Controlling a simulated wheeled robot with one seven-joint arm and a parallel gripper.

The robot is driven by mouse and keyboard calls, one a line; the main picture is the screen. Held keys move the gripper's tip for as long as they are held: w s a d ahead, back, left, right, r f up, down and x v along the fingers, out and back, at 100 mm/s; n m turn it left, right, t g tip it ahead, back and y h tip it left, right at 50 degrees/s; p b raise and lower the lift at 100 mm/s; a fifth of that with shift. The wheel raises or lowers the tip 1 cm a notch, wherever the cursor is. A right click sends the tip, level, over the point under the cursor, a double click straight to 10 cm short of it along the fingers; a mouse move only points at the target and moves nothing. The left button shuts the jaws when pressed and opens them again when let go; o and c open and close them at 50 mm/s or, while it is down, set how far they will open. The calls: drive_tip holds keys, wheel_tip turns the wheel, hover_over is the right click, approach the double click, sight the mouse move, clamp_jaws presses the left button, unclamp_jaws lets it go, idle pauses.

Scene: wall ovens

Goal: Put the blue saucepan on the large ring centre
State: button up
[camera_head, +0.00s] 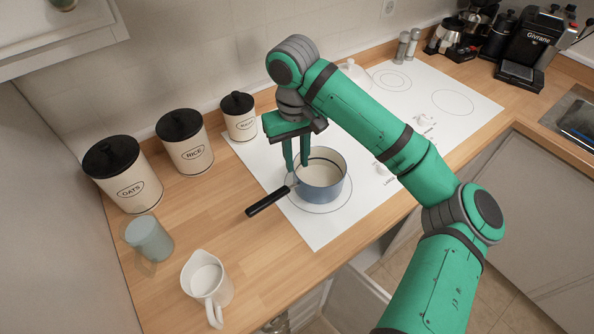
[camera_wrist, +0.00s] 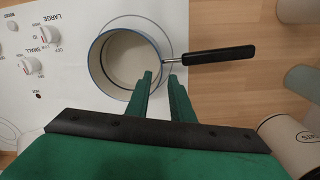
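The blue saucepan (camera_head: 334,194), cream inside with a black handle (camera_head: 268,201), stands upright on the white hob at its near left end. It also shows in the wrist view (camera_wrist: 94,68), handle pointing right. A thin ring outline (camera_wrist: 171,39) shows around part of it; the pan covers much of the ring and sits off its middle, toward the lower left in the wrist view. My gripper (camera_head: 296,168) is down at the pan's rim by the handle. Its fingers (camera_wrist: 160,76) are apart, seemingly one either side of the rim; contact is unclear.
Canisters (camera_head: 185,141) stand left of the hob (camera_head: 460,131) along the wall. A bluish cup (camera_head: 149,238) and a white jug (camera_head: 207,279) stand at the front left. Other rings (camera_head: 452,103) farther right are bare. Hob knobs (camera_wrist: 31,66) lie beside the pan. My arm hides part of the hob.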

wheel_tip(320, 180, up, 3)
drive_tip(key=shift+r, duration=0.15)
